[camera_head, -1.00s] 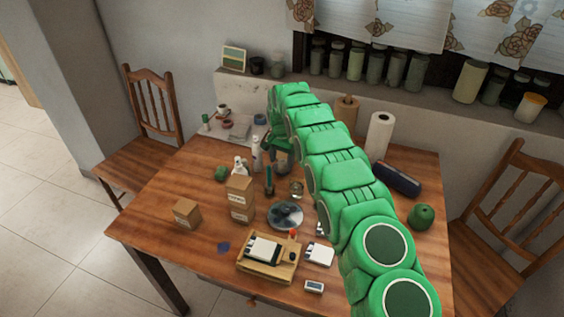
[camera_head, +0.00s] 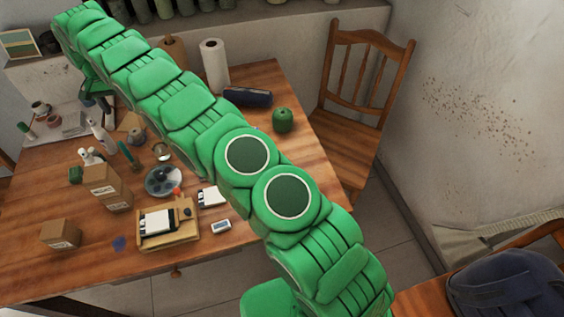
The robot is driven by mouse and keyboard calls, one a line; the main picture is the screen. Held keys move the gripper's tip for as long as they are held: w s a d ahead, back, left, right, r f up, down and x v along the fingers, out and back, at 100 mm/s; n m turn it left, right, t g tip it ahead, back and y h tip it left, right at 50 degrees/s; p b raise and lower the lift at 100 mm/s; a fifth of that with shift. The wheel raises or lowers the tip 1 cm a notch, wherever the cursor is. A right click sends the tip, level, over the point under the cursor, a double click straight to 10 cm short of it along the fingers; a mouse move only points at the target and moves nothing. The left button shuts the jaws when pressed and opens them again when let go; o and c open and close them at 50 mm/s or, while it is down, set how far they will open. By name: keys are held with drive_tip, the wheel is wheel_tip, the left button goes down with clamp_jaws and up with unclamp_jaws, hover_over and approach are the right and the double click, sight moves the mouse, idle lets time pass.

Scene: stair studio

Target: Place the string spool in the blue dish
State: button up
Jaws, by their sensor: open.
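My gripper (camera_head: 97,105) is at the far end of my green arm, low over the back left of the wooden table. It is small and partly hidden by the arm, and I see nothing held in it. A tan, rounded object (camera_head: 131,122) lies just right of the gripper; I cannot tell if it is the string spool. A brown upright roll (camera_head: 174,54) stands behind my arm, partly hidden. A round grey-blue dish (camera_head: 152,189) with dark round things in it sits mid-table. I cannot tell for sure whether it is the blue dish.
Cardboard boxes (camera_head: 107,188), white bottles (camera_head: 101,136) and a wooden board (camera_head: 166,233) crowd the table's left half. A paper towel roll (camera_head: 215,66), a dark case (camera_head: 247,97) and a green round object (camera_head: 282,120) stand right of my arm. A chair (camera_head: 358,110) is at the right end.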

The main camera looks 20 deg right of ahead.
drive_tip(key=s+d+r, duration=0.3)
drive_tip(key=d+r, duration=0.4)
drive_tip(key=d, duration=0.2)
drive_tip(key=s+d+r, duration=0.2)
drive_tip(key=d+r, duration=0.4)
drive_tip(key=d, duration=0.3)
drive_tip(key=s+d+r, duration=0.6)
drive_tip(key=s+d, duration=0.6)
drive_tip(key=d, duration=0.1)
drive_tip(key=s+d+r+g, duration=0.1)
drive_tip(key=s+d, duration=0.3)
drive_tip(key=s, duration=0.6)
drive_tip(key=s+d, duration=0.5)
drive_tip(key=s, duration=0.4)
drive_tip(key=s+d+f+n, duration=0.1)
drive_tip(key=s+f, duration=0.1)
drive_tip(key=s, duration=0.7)
drive_tip(key=s+d+f, duration=0.2)
drive_tip(key=s, duration=0.7)
drive_tip(key=shift+s+d+f+n+g, duration=0.25)
drive_tip(key=shift+s+n+g, duration=0.1)
drive_tip(key=shift+n+g, duration=0.05)
